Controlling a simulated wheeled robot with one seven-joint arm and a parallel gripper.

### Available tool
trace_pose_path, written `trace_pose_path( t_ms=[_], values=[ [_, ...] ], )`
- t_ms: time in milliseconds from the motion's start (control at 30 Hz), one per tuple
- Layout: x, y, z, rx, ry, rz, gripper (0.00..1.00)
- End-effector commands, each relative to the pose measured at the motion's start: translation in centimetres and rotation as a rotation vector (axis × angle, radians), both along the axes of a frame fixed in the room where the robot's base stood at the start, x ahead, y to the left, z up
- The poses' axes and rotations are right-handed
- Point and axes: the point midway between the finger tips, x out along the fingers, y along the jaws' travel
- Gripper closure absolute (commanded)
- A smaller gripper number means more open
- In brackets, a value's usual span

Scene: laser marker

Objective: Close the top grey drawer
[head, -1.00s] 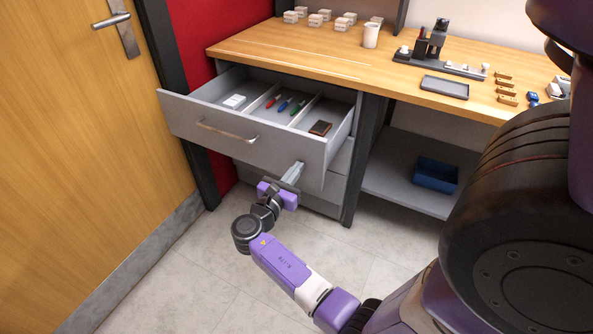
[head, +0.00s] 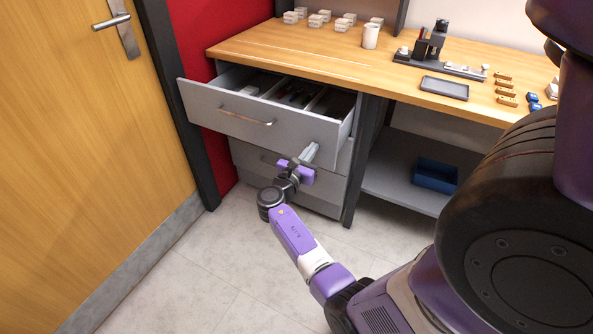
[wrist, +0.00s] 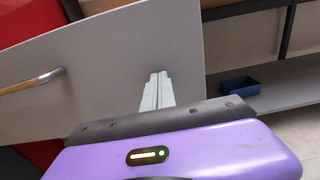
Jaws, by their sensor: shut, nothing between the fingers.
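The top grey drawer (head: 238,132) is partly open in the head view, sticking out from the cabinet under the wooden worktop. Its bar handle (head: 246,117) is on the front panel. Some contents show dimly in its compartments. My gripper (head: 311,150) is shut and empty, with its fingertips at the lower right of the drawer front. In the wrist view the shut fingers (wrist: 158,90) point at the grey drawer front (wrist: 125,70) and seem to touch it, right of the handle (wrist: 32,83).
Lower grey drawers (head: 258,160) sit below, closed. A wooden door (head: 90,150) and dark frame stand close on the left. The worktop (head: 300,55) carries a cup, blocks and a tray (head: 444,88). A blue bin (head: 436,175) sits on the shelf at right.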

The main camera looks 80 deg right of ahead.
Motion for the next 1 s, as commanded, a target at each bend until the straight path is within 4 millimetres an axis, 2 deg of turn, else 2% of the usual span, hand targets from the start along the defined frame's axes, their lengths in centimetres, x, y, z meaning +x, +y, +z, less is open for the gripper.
trace_pose_path(
  t_ms=[100, 500, 733, 1000],
  values=[
    [-1.0, -3.5, -0.2, -0.002, -0.003, -0.007, 1.00],
    [-3.5, -13.8, -0.5, -0.002, -0.003, -0.005, 1.00],
    [-4.5, -17.9, -0.3, -0.001, -0.002, -0.004, 1.00],
    [-4.9, -20.2, -0.1, -0.001, 0.000, 0.000, 1.00]
  ],
)
